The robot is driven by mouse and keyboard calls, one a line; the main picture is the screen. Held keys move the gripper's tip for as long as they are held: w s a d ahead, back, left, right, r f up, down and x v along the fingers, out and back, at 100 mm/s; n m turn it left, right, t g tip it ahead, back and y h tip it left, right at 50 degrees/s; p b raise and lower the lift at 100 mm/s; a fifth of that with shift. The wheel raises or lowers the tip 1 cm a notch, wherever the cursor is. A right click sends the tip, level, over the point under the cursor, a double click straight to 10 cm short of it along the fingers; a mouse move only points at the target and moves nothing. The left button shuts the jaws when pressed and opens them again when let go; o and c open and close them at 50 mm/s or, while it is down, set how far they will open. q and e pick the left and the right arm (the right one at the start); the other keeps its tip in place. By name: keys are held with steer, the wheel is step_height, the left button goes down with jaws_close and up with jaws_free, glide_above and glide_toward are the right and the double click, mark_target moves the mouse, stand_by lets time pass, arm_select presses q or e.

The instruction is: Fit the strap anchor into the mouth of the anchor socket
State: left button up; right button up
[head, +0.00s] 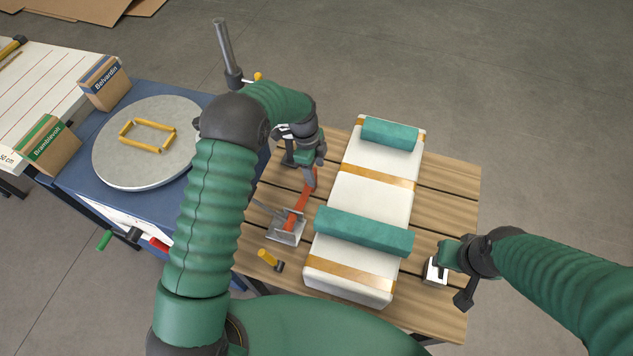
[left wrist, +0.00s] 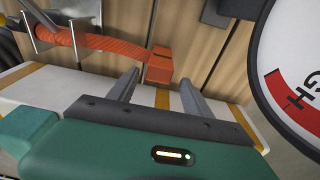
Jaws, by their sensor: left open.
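An orange-red strap (head: 299,204) runs from a metal bracket (head: 286,229) toward my left gripper (head: 312,183). In the left wrist view, the strap (left wrist: 110,46) ends in an orange block (left wrist: 160,66), which looks like the strap anchor. My left gripper (left wrist: 157,82) is open, and the block shows between and just beyond its fingertips; I cannot tell whether they touch.
A long white bundle (head: 372,195) with teal rolls and ochre bands lies on the slatted table (head: 455,190). A yellow-handled tool (head: 268,258) lies at front left. A round dial (left wrist: 292,75) crowds the wrist view's right. A blue bench (head: 80,185) with a grey disc stands left.

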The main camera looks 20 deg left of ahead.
arm_select(q)
steer(key=shift+s+a+f, duration=0.1)
steer(key=shift+a+f, duration=0.3)
steer(key=shift+f, duration=0.2)
steer(key=shift+s+a+f, duration=0.1)
steer(key=shift+a+f, duration=0.3)
steer(key=shift+f, duration=0.2)
steer(key=shift+a, duration=0.15)
steer(key=shift+d, duration=0.6)
steer(key=c, duration=0.8)
steer(key=shift+a, duration=0.15)
jaws_close()
steer(key=shift+a, duration=0.2)
arm_select(e)
steer(key=shift+s+a+r, duration=0.15)
steer(key=shift+a+r, duration=0.05)
steer(key=shift+a, duration=0.3)
steer(key=shift+s+a+r, duration=0.1)
steer(key=shift+a+r, duration=0.05)
steer(key=shift+a, duration=0.35)
